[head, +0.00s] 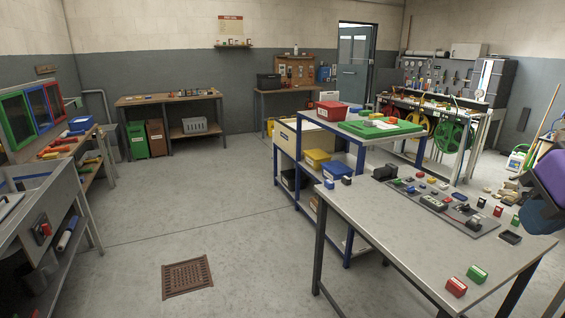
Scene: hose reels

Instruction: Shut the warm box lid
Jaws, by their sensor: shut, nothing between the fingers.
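No box in the head view is readably marked as the warm box, so I cannot tell which one it is. A yellow box (316,159) sits on the shelf below. Small red (456,287) and green (477,275) boxes stand on the near workbench. My gripper is not in view.
The near grey workbench (400,235) fills the lower right. The blue-framed shelf unit (276,165) stands behind it. Hose reels (453,135) hang at the back right. A sink bench (40,205) is at the left. Open floor (190,210) with a drain grate (187,277) lies between.

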